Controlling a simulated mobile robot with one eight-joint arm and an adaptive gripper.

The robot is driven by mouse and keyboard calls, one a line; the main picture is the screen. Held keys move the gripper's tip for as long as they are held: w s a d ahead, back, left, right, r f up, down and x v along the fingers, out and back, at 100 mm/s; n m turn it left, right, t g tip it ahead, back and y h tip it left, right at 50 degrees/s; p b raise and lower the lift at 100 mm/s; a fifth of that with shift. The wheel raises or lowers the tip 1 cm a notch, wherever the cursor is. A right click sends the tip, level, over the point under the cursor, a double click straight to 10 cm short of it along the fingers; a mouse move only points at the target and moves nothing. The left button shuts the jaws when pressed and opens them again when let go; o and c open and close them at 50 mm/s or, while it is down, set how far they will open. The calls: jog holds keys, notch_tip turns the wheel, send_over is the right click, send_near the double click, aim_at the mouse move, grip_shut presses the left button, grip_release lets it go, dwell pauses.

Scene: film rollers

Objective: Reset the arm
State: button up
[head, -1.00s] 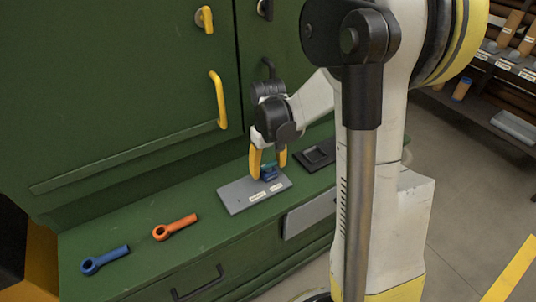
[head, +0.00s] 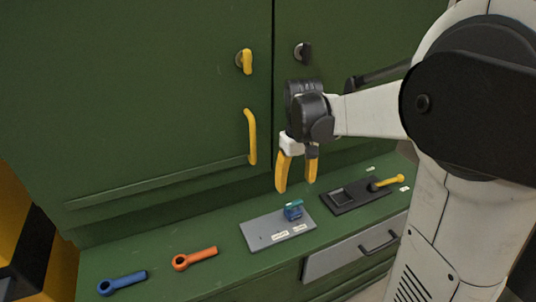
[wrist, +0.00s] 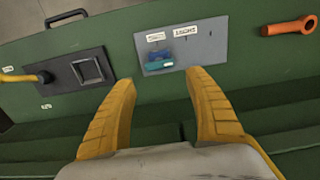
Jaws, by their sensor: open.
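My gripper (head: 296,184) has two yellow fingers, apart with nothing between them. In the head view it hangs in the air above the back of a grey plate (head: 266,233) on the green ledge. A small blue and teal piece (head: 293,211) stands on that plate near its right end. In the wrist view the gripper (wrist: 163,88) shows open fingers, with the grey plate (wrist: 205,48) and the blue and teal piece (wrist: 158,58) beyond the tips. My arm comes in from the right.
A blue ring-ended handle (head: 122,282) and an orange one (head: 194,258) lie on the ledge at left. A black plate (head: 345,196) with a square recess and a yellow lever (head: 388,182) is at right. The green cabinet (head: 150,100) rises close behind my gripper.

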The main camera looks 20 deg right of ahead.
jog(key=s+a+r+t, duration=0.2)
jog(key=s+a+t, duration=0.1)
jog(key=s+a, duration=0.3)
jog(key=s+a+r+t, duration=0.2)
jog(key=s+a+t, duration=0.2)
jog(key=s+a, duration=0.2)
jog(key=shift+s+r, duration=0.35)
jog(key=shift+s, duration=0.15)
jog(key=shift+d, duration=0.1)
dwell(0.5)
